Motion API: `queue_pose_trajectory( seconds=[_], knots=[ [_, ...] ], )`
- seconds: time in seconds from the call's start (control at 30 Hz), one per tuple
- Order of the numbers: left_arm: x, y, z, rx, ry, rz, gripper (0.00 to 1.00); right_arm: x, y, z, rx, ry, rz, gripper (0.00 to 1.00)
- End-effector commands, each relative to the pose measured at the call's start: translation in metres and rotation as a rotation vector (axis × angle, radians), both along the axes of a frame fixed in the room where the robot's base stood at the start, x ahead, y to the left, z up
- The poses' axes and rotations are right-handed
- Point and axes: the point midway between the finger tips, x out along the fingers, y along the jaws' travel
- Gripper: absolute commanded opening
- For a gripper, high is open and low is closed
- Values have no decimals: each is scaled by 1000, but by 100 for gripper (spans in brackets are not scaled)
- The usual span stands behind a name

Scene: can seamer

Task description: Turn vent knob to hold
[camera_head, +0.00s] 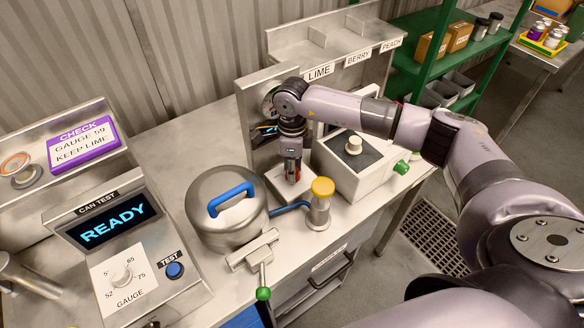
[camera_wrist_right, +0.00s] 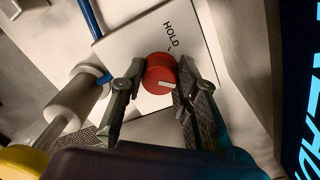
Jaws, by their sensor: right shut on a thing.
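The red vent knob (camera_wrist_right: 157,70) sits on a pale plate (camera_wrist_right: 130,30) in the right wrist view. The word HOLD (camera_wrist_right: 171,34) is printed on the plate above the knob. A white mark on the knob's lower part lies away from the HOLD label. My right gripper (camera_head: 292,172) points down over the plate, and its two fingers are shut on the knob from both sides. In the head view, the knob is mostly hidden by the gripper. My left gripper is out of view.
A steel pot lid with a blue handle (camera_head: 232,198) stands left of the gripper. A yellow-capped cylinder (camera_head: 321,205) with a blue hose stands close in front. A white box with a dark top (camera_head: 352,165) is close on the right. A steel upright panel is behind.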

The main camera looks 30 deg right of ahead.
Motion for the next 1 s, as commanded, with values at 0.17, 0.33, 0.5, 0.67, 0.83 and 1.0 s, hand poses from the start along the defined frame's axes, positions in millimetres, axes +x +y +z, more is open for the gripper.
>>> queue_pose_trajectory(
  seconds=[0.17,0.33,0.5,0.67,0.83,1.0],
  knots=[
    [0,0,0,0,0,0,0,0,0,0,0,-1,0,1],
    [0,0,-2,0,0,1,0,0,0,0,0,-1,10,1],
    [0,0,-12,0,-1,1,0,1,0,-2,0,-4,58,1],
    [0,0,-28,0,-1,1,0,1,0,-4,-1,-5,153,1],
    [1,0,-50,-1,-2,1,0,1,0,-5,-2,-6,298,1],
    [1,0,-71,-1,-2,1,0,1,0,-5,-2,-6,460,1]
  ],
)
